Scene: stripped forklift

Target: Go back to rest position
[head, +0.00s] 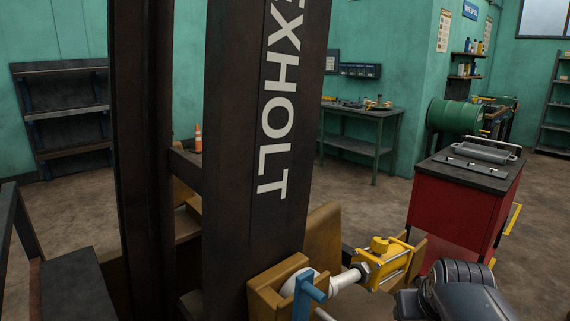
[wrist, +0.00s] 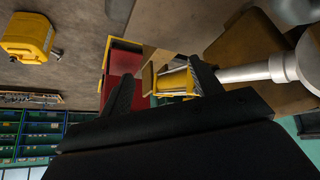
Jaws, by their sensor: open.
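My gripper (wrist: 163,84) shows in the wrist view as two dark fingers spread apart, with nothing clearly held between them. Beyond the gap is a yellow part (wrist: 176,82) at the end of a pale rod. In the head view this yellow part (head: 386,262) sits at the lower right of the forklift mast (head: 262,150), joined by a white rod (head: 346,280). My dark grey arm (head: 455,292) shows at the bottom right, close to the yellow part. My fingers cannot be made out in the head view.
A red cabinet (head: 452,205) with a dark top stands right of the mast. A blue handle-like part (head: 306,292) sticks up beside the rod. A workbench (head: 360,125) and a green drum (head: 459,115) stand behind. A yellow container (wrist: 28,38) shows in the wrist view. Floor between mast and cabinet is clear.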

